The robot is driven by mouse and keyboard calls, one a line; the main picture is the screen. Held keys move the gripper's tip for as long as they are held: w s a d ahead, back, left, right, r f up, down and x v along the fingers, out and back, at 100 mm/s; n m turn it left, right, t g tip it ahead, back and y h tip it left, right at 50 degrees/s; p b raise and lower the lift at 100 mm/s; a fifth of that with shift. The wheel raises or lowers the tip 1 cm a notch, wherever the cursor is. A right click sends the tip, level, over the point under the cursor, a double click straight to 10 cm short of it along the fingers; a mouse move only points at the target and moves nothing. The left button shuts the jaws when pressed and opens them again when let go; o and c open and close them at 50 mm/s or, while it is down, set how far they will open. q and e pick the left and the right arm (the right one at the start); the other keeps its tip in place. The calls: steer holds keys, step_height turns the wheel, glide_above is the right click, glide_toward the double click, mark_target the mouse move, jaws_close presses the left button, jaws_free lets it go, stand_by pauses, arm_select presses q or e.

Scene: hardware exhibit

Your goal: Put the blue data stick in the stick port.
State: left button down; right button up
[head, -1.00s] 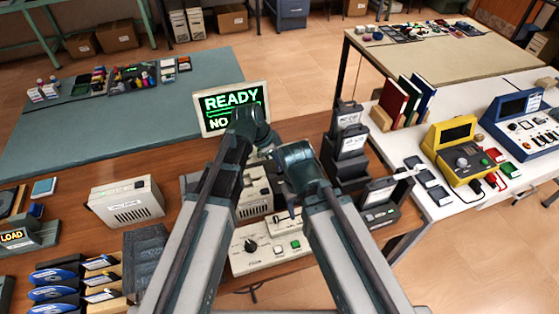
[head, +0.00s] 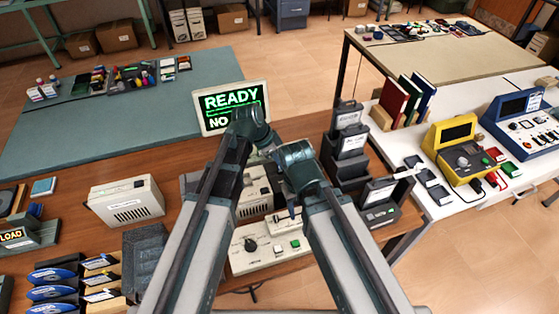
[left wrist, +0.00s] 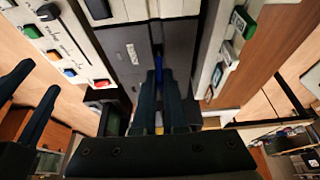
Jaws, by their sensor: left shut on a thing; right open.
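My left gripper (left wrist: 160,85) is shut on the blue data stick (left wrist: 157,62) in the left wrist view. Only a thin blue strip of the stick shows between the dark fingers. They point at a grey panel (left wrist: 128,45) with a narrow dark vertical slot in line with the stick. I cannot tell whether the stick's tip has entered it. In the head view, my left arm hides the stick and this slot. My right gripper (left wrist: 38,80) is open and empty, with its two dark fingers apart at the left of the left wrist view.
A monitor (head: 231,106) reads "READY", its lower line partly hidden. A beige control box (head: 265,255) with a knob and buttons stands in front of the beige machine (head: 256,190). Dark box units (head: 350,150) stand right. A beige vented box (head: 126,203) stands left.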

arm_select(q)
steer(key=shift+f, duration=0.15)
arm_select(e)
steer(key=shift+f, duration=0.15)
arm_select(q)
steer(key=shift+f+b, duration=1.15)
steer(key=shift+b, duration=0.2)
arm_select(e)
steer(key=shift+f, duration=1.2)
arm_select(q)
steer(key=c, duration=0.9)
jaws_free()
arm_select(e)
steer(key=shift+r, duration=0.1)
arm_select(q)
step_height(320, 180, up, 8)
steer(key=p, duration=0.8)
steer(key=shift+r, duration=0.1)
arm_select(e)
step_height(320, 180, up, 8)
